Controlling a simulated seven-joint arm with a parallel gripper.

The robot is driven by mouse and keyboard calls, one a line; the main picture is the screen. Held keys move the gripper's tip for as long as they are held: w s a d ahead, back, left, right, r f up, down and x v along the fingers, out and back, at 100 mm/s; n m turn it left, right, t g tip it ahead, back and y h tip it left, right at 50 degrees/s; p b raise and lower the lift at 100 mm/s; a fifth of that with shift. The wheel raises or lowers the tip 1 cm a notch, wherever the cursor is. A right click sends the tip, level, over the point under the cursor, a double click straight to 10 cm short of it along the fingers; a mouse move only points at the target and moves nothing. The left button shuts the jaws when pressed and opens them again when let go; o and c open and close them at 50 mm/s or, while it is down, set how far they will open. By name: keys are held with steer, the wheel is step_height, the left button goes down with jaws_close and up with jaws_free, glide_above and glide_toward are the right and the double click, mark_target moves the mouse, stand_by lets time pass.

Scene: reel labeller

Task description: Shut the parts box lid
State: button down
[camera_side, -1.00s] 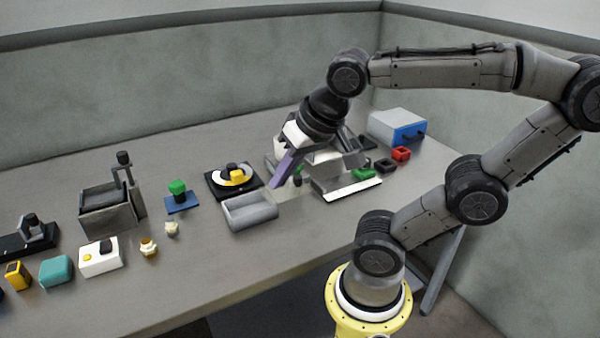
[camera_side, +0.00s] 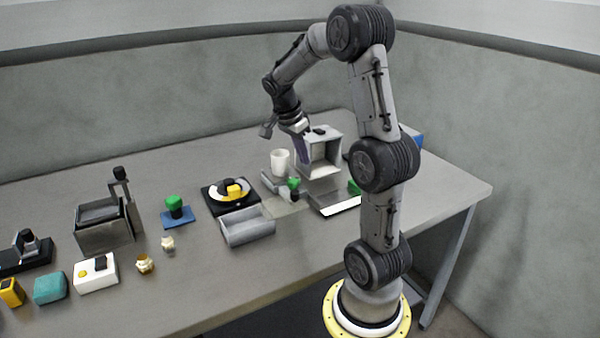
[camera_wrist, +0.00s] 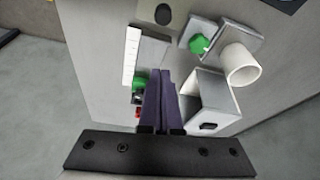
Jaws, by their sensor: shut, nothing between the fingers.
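A dark grey metal box (camera_side: 103,232), which looks like the parts box, stands at the left of the table in the side view. Its top is open, and an upright piece with a black knob (camera_side: 120,172) rises at its right rear; I cannot tell for certain that this is the lid. My gripper (camera_side: 304,158) is far to its right, above the table by the pale open-fronted housing. Its purple fingers (camera_wrist: 160,82) are together and empty in the wrist view. The dark grey box is not recognisable in the wrist view.
The open-fronted housing (camera_side: 322,158) and white cup (camera_side: 280,161) stand close to my gripper. A grey tray (camera_side: 248,228), a reel on a black base (camera_side: 216,203) and a green-topped part (camera_side: 174,203) lie between it and the dark grey box. Several small items line the front left.

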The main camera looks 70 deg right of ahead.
mark_target(267, 207)
steer(key=x, duration=0.9)
steer(key=shift+a+f, duration=0.1)
steer(key=shift+f, duration=0.05)
steer(key=shift+w+a, duration=0.95)
steer(key=shift+a, duration=0.3)
steer(key=shift+w+a, duration=0.2)
steer(key=shift+a, duration=0.15)
steer(key=w+a, duration=0.8)
steer(key=shift+w+a, duration=0.1)
